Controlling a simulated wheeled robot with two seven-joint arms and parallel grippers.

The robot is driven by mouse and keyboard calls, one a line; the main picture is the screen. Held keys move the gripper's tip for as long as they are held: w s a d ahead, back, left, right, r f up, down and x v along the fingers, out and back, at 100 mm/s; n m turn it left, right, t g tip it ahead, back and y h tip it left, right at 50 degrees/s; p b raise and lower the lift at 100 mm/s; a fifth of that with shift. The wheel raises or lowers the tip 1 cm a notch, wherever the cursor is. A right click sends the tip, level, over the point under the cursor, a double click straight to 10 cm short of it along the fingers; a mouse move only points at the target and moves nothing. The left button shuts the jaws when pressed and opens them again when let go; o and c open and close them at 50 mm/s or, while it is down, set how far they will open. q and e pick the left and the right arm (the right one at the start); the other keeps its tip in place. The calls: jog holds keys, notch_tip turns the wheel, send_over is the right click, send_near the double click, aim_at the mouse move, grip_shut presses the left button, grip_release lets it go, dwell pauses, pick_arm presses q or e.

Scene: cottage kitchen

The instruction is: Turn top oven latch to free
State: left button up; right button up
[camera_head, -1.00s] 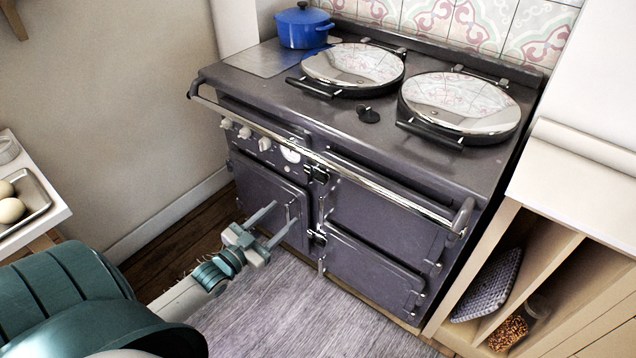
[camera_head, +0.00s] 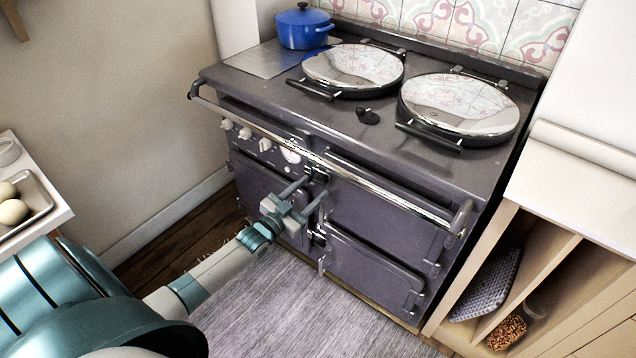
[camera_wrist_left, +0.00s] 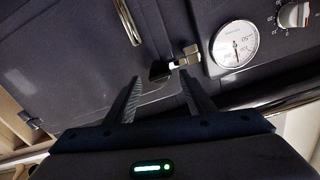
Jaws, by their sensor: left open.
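The dark range cooker (camera_head: 375,222) has an upper oven latch (camera_head: 319,175) between its left door and upper right door, just below the front rail. In the left wrist view the latch (camera_wrist_left: 176,64) shows a bright metal piece and a dark end, beside the round gauge. My left gripper (camera_head: 315,186) is open and empty, in front of and slightly below this latch. In the left wrist view its two fingertips (camera_wrist_left: 160,78) sit on either side of the latch in the picture; I cannot tell whether they touch it. My right gripper is out of view.
A chrome rail (camera_head: 385,190) runs across the cooker front just above the latch. A lower latch (camera_head: 317,240) is below it. Knobs (camera_head: 245,132) and a gauge (camera_head: 290,155) are to the left. A blue pot (camera_head: 303,27) stands on top. A rug (camera_head: 265,310) covers the floor.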

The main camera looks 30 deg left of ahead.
aim_at(318, 183)
pick_arm(q)
jog(key=shift+w+d, duration=0.15)
jog(key=shift+w, duration=1.75)
grip_shut()
